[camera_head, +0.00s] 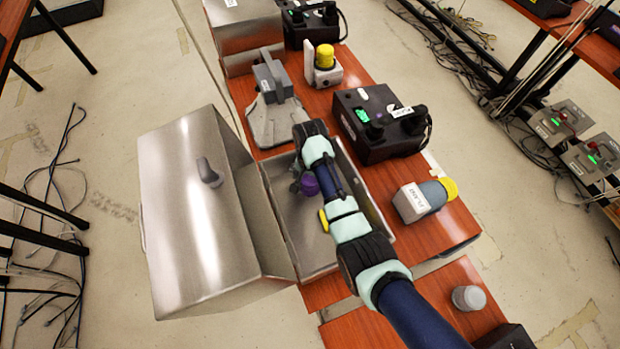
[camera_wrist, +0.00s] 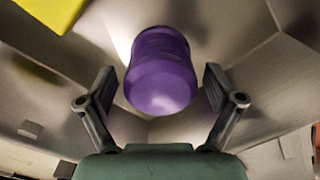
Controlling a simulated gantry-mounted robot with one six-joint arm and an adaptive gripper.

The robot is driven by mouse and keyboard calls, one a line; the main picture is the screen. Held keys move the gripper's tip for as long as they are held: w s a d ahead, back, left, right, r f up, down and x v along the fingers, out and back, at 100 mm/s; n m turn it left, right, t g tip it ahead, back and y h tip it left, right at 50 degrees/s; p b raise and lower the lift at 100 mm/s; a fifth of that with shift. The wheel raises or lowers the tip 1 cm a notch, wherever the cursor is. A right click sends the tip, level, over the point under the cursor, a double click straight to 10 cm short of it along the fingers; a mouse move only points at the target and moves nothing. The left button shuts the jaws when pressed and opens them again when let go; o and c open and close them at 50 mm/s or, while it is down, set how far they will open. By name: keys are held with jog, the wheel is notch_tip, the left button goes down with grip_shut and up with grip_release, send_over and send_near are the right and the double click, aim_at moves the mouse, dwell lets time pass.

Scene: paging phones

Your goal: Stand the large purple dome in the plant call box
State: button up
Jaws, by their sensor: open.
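The purple dome (camera_head: 310,184) is inside the open metal call box (camera_head: 285,222), partly hidden by my arm in the head view. In the wrist view the purple dome (camera_wrist: 161,70) stands between the two fingers, with visible gaps on both sides. My gripper (camera_wrist: 160,90) is open around or just short of the dome; the fingers do not touch it. In the head view my gripper (camera_head: 300,184) is over the box's interior, mostly hidden by my arm. The box's lid (camera_head: 190,220) hangs open to the left, with a dark handle.
A black phone (camera_head: 375,125) stands right of the box, and a grey-blue unit with a yellow dome (camera_head: 430,198) lies near the right table edge. A yellow-domed white unit (camera_head: 324,68) and a grey device (camera_head: 272,100) stand behind. A small grey cylinder (camera_head: 468,298) is at front right.

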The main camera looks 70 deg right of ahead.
notch_tip(320, 180, up, 12)
jog(key=p, duration=0.3)
jog(key=shift+r, duration=0.1)
dwell(0.3)
